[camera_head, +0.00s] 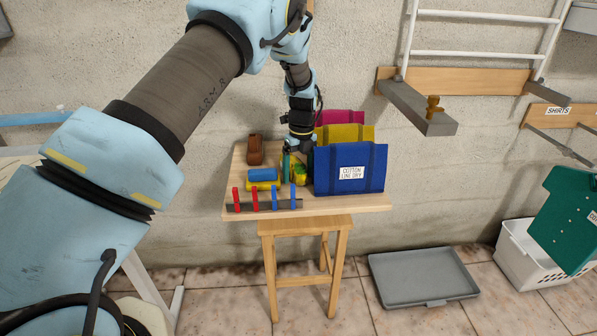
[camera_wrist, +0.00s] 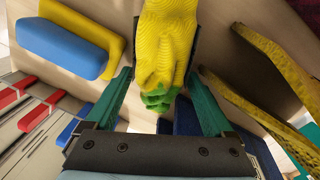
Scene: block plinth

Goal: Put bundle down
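The bundle (camera_wrist: 165,50), yellow with a green end (camera_wrist: 158,100), lies between the two teal fingers of my gripper (camera_wrist: 162,80) in the wrist view. The fingers stand apart, one on each side of it, with what look like narrow gaps; contact at the tips is hard to judge. In the head view my gripper (camera_head: 292,165) points down over the wooden table (camera_head: 345,203), and the bundle (camera_head: 301,173) shows low beside the fingers, seemingly at the tabletop. Its underside is hidden.
Blue (camera_head: 350,168), yellow (camera_head: 357,133) and magenta (camera_head: 343,117) bags stand close on the right. A blue sponge on a yellow one (camera_head: 263,175), a brown brush (camera_head: 255,149) and red and blue pegs on a rack (camera_head: 265,207) lie left and in front.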

